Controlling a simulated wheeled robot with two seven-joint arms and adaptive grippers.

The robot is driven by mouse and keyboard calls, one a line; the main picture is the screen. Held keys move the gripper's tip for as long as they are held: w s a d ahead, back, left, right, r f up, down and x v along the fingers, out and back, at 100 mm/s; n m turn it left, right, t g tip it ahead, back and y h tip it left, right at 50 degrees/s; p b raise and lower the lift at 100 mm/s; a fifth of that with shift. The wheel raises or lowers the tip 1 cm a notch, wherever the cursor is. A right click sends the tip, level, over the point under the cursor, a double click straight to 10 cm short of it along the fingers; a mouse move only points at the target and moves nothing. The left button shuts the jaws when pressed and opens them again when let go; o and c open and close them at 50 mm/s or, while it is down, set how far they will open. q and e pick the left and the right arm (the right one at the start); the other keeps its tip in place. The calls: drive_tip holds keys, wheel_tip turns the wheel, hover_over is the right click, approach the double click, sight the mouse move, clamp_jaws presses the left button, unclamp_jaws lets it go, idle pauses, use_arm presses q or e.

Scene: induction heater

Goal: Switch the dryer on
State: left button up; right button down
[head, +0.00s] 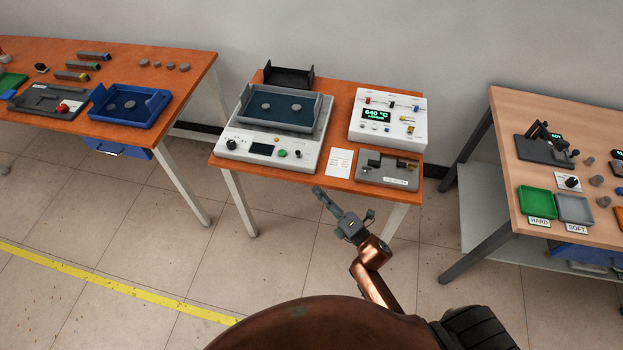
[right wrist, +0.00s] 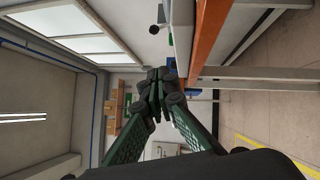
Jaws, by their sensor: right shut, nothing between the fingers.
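On the middle orange table (head: 240,165) stands a light grey device (head: 232,146) with a dark tray on top, a small dark display (head: 261,149), a green button (head: 282,153) and black knobs (head: 231,144). At its right is a white box (head: 412,100) with a lit green display (head: 378,114) reading about 640 °C. No readable label shows which one is the dryer. My right gripper (head: 319,193) is shut and empty, just in front of the table's front edge and touching nothing visible. It also shows in the right wrist view (right wrist: 156,76). My left gripper is not in view.
A white card (head: 339,162) and a grey fixture (head: 387,178) lie at the table's front right. A black open tray (head: 288,76) is at the back. Other tables stand left (head: 190,87) and right (head: 512,107). Floor in front is clear.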

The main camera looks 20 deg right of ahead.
sight(298, 154)
drive_tip(key=x, duration=0.3)
drive_tip(key=d+x, duration=0.1)
drive_tip(key=x, duration=0.3)
drive_tip(key=d+b+x, duration=0.1)
drive_tip(key=x, duration=0.3)
drive_tip(key=shift+w+r, duration=0.25)
drive_tip(key=shift+w, duration=0.15)
drive_tip(key=shift+w+d+r, duration=0.15)
drive_tip(key=shift+w, duration=0.25)
